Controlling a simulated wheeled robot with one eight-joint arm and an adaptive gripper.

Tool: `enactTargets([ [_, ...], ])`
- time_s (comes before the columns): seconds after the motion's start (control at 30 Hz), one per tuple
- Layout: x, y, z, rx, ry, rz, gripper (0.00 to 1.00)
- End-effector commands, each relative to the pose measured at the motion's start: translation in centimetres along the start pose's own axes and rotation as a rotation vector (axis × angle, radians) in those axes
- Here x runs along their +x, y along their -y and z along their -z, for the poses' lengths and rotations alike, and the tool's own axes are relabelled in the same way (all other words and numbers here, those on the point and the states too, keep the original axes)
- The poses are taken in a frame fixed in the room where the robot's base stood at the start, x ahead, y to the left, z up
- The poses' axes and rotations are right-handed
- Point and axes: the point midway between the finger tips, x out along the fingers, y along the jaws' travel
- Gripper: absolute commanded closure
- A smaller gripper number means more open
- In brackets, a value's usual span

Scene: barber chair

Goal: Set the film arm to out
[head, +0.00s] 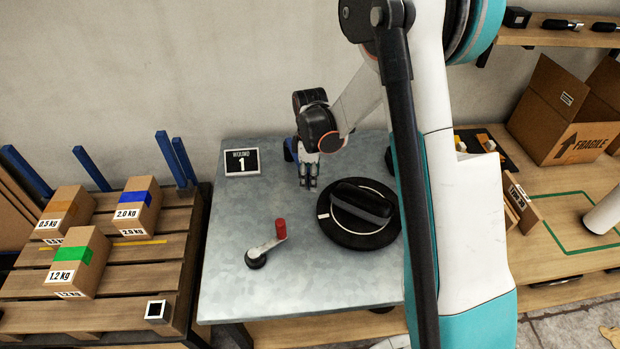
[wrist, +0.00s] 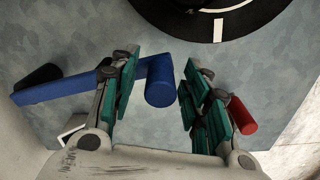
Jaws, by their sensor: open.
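A blue lever (wrist: 70,88) with an upright blue cylindrical knob (wrist: 160,82) lies in the wrist view. Its dark pivot end is at the left. The knob appears between my gripper's (wrist: 158,74) fingers, with gaps on both sides. In the head view my open gripper (head: 308,186) points down over the metal table and hides most of the blue lever (head: 289,150). A grey crank (head: 262,249) with a red handle (head: 281,229) stands at the front left; the handle also shows in the wrist view (wrist: 241,115). I cannot tell from markings which lever is the film arm.
A black round dial (head: 333,236) with a bar grip and white mark sits right of the crank. A sign (head: 242,162) showing "1" stands at the back left. Weighted boxes (head: 80,260) lie on the left pallet. The table's front left (head: 225,295) is clear.

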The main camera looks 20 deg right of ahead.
Motion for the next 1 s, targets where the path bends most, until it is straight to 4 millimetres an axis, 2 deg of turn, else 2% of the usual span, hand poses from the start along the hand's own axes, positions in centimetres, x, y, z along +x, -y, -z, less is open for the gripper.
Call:
enactTargets([
  [0.3,0.2,0.0,0.0,0.000,0.000,0.000,0.57],
  [0.5,0.2,0.0,0.0,0.000,0.000,0.000,1.00],
  [0.77,0.2,0.1,0.2,0.009,0.000,0.000,1.00],
  [1.0,0.2,0.9,2.2,0.097,0.000,0.000,1.00],
])
